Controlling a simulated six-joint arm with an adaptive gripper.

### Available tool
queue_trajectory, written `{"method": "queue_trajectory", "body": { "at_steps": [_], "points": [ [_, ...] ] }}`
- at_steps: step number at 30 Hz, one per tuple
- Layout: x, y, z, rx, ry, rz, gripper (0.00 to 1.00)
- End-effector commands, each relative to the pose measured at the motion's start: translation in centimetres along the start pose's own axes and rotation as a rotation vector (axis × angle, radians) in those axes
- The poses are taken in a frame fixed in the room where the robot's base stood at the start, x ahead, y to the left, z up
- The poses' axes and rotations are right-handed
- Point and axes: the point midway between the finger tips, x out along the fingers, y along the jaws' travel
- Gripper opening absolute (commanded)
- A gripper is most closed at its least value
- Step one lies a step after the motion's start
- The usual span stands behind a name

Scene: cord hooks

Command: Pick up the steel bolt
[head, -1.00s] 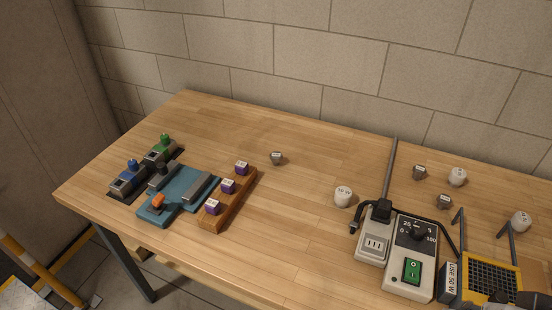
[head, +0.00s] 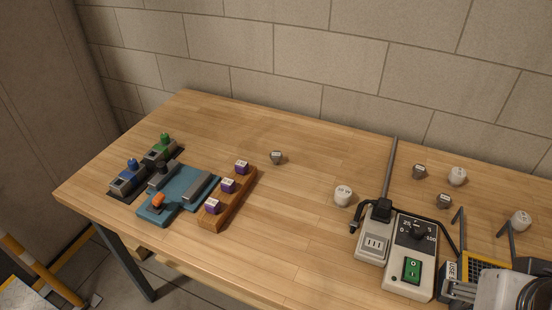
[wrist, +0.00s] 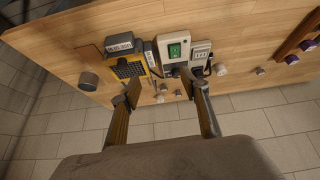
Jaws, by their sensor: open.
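No thing in view is plainly a bolt by shape, so I cannot tell which one is the steel bolt. Small grey faceted metal pieces with pale tops lie on the table: one (head: 277,157) right of the wooden rack, one (head: 419,172) behind the control box, and one (head: 444,201) nearer. My gripper (wrist: 159,84) is open and empty in the wrist view, its two fingers spread over the yellow holder's side of the table. In the head view, part of my arm shows at the lower right corner.
White cylinders (head: 343,196) (head: 458,177) (head: 521,221) stand among the pieces. A control box (head: 412,262) with a green switch, an upright rod (head: 391,165) and a yellow holder (head: 487,270) crowd the right. A blue plate (head: 176,207) and wooden rack (head: 243,196) lie left. The middle back is clear.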

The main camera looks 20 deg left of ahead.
Motion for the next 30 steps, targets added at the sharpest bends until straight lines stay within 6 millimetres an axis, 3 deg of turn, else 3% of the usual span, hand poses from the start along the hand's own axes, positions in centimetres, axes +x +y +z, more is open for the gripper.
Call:
{"method": "queue_trajectory", "body": {
  "at_steps": [14, 30],
  "points": [
    [4.7, -2.5, -10.0, -0.099, 0.119, -0.014, 0.45],
    [11.4, -8.7, -19.5, -0.219, 0.264, -0.079, 0.45]
  ]
}}
